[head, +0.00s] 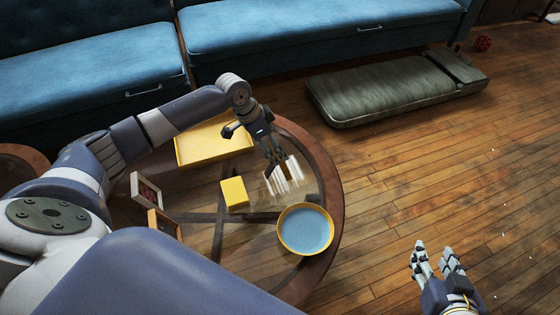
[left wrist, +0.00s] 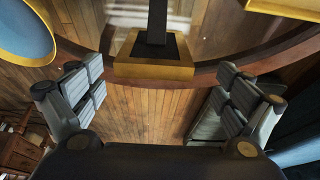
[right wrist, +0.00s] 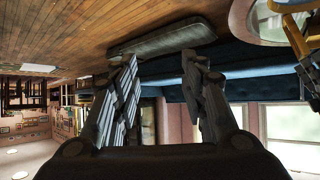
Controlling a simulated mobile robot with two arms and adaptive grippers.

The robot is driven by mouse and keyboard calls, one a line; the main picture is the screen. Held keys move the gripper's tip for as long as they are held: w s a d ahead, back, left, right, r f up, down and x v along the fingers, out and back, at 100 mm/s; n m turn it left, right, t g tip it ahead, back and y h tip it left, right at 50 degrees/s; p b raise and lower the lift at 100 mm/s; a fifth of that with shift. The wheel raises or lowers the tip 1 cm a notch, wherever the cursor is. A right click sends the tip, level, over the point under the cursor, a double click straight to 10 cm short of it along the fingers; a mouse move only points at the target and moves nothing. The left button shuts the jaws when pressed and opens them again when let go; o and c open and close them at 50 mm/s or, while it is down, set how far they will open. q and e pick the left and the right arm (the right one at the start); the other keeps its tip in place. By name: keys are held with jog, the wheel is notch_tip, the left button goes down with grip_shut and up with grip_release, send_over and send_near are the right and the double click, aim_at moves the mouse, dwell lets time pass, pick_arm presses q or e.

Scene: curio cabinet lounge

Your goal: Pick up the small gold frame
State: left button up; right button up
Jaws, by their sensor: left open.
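My left gripper (head: 283,180) is open and empty over the right part of the table, well to the right of the frames. My right gripper (head: 438,258) is open and empty over the floor at lower right.
On the table are a yellow box (head: 234,193), a yellow tray (head: 187,157) and a blue bowl with a yellow rim (head: 305,229). A blue sofa (head: 100,65) stands behind. A dark green cushion (head: 395,90) lies on the floor. The wooden floor at right is mostly clear.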

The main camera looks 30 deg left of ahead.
aim_at(284, 167)
pick_arm(q)
jog(key=b+x, duration=0.1)
jog(key=x, duration=0.1)
jog(key=b+x, duration=0.1)
jog(key=x, duration=0.1)
jog(key=shift+d+f, duration=0.2)
jog(key=shift+d, duration=0.2)
jog(key=shift+d+f, duration=0.1)
jog(key=shift+f, duration=0.05)
jog(key=c, duration=1.3)
pick_arm(e)
jog(key=w+a+r+t+y, duration=0.1)
jog(key=w+r+t, duration=0.3)
jog(key=r, duration=0.5)
jog(key=shift+w+a+r+t+y, duration=0.35)
jog(key=shift+a+t, duration=0.4)
jog(key=shift+t, duration=0.25)
